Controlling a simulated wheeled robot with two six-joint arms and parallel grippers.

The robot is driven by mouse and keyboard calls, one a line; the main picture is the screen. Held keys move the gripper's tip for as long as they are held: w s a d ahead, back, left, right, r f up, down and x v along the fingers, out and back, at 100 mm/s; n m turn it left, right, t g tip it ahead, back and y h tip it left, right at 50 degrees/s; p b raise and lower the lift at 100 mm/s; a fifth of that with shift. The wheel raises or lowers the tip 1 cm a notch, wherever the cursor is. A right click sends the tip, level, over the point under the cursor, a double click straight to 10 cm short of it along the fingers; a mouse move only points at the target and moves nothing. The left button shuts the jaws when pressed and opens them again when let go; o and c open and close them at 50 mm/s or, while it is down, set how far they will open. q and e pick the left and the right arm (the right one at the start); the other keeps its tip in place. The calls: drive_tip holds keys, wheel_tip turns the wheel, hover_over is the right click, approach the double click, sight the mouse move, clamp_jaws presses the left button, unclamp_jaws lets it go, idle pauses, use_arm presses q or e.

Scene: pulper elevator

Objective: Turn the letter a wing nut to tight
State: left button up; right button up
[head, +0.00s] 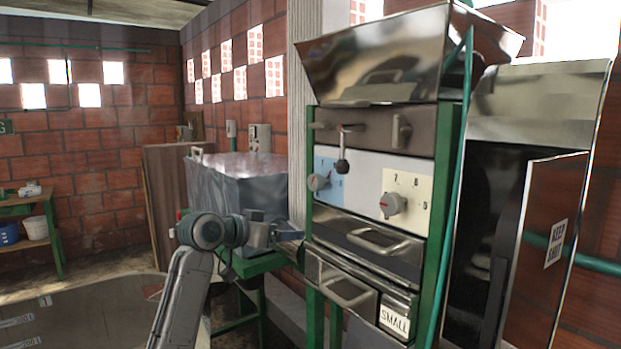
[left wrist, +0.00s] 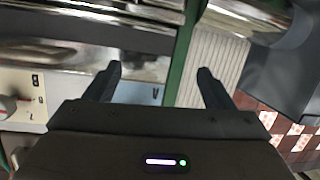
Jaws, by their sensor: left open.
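No wing nut clearly marked with the letter A can be picked out. In the head view, a dark metal band (head: 372,130) on the machine carries a small upright wing-like fitting (head: 402,130) at its right and a ball-ended lever (head: 343,152) at its left. My left gripper (head: 288,238) is at the machine's left side, below that band and beside the drawers. In the left wrist view my left gripper (left wrist: 158,75) is open and empty between its fingers. Past them are a green post and a pale panel with a small dark mark (left wrist: 155,92). My right gripper is not in view.
The machine front has a dial on blue (head: 319,182), a dial on cream (head: 392,204), and handled drawers (head: 372,241) below. A hopper (head: 375,60) is on top. A covered box (head: 240,180) stands left of the post. A hinged door (head: 550,240) is at right.

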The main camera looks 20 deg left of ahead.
sight(315, 127)
use_arm(q)
drive_tip(key=s+r+m+t+h, duration=0.2)
drive_tip(key=s+r+m+h, duration=0.1)
drive_tip(key=r, duration=2.1)
drive_tip(key=p+x, duration=0.5)
drive_tip(key=x, duration=0.4)
drive_tip(key=shift+f+p, duration=0.1)
drive_tip(key=shift+p, duration=0.2)
drive_tip(key=shift+w+d+f, duration=0.25)
drive_tip(key=shift+w+d, duration=0.05)
drive_tip(key=shift+w, duration=0.35)
drive_tip(key=c, duration=1)
